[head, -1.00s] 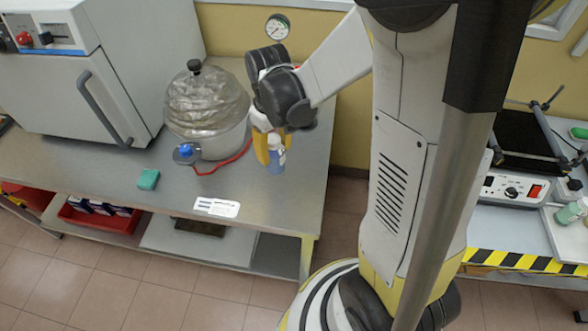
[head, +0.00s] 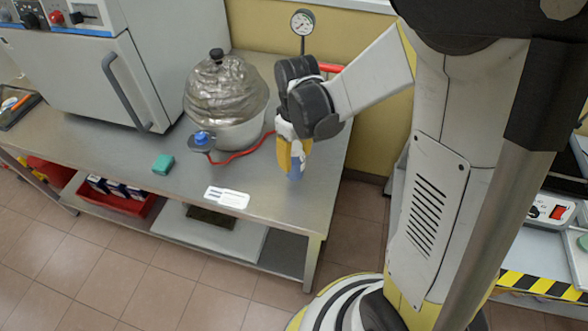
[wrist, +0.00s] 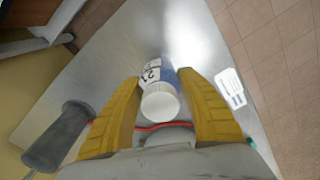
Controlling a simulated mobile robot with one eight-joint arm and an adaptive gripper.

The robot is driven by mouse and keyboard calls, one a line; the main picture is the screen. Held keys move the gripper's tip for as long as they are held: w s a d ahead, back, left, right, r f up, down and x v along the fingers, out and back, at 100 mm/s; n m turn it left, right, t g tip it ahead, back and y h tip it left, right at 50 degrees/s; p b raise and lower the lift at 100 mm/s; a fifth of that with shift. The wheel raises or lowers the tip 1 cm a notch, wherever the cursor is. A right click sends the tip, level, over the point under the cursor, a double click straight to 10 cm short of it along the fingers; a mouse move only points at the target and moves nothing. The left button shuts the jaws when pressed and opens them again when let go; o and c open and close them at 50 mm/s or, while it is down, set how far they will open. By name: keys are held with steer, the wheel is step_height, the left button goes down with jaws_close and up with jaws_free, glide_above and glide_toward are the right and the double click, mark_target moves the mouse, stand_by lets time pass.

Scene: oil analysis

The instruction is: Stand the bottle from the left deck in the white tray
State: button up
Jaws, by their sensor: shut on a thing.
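The bottle, with a white cap and a blue and white label, is between the yellow fingers of my gripper in the wrist view (wrist: 160,95). In the head view only its blue lower part (head: 296,171) shows below the fingers. My gripper (head: 291,158) is shut on it over the right part of the left metal bench (head: 270,205). The bottle looks roughly upright; I cannot tell whether its base touches the bench. The white tray is not clearly seen; a pale surface (head: 572,246) is cut off at the right edge of the head view.
A foil-covered round vessel (head: 225,95) with a red hose stands left of my gripper. A gauge (head: 303,23) stands behind. A green block (head: 163,164) and a white label card (head: 227,197) lie on the bench. A control box (head: 550,210) is at the right.

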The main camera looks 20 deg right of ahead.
mark_target(294, 167)
steer(key=shift+w+a+f, duration=0.1)
steer(key=shift+a+f, duration=0.1)
steer(key=shift+f+b, duration=0.95)
steer(key=shift+f, duration=0.9)
steer(key=shift+f, duration=0.1)
steer(key=shift+f, duration=0.15)
steer(key=o, duration=1.3)
steer(key=shift+c, duration=0.2)
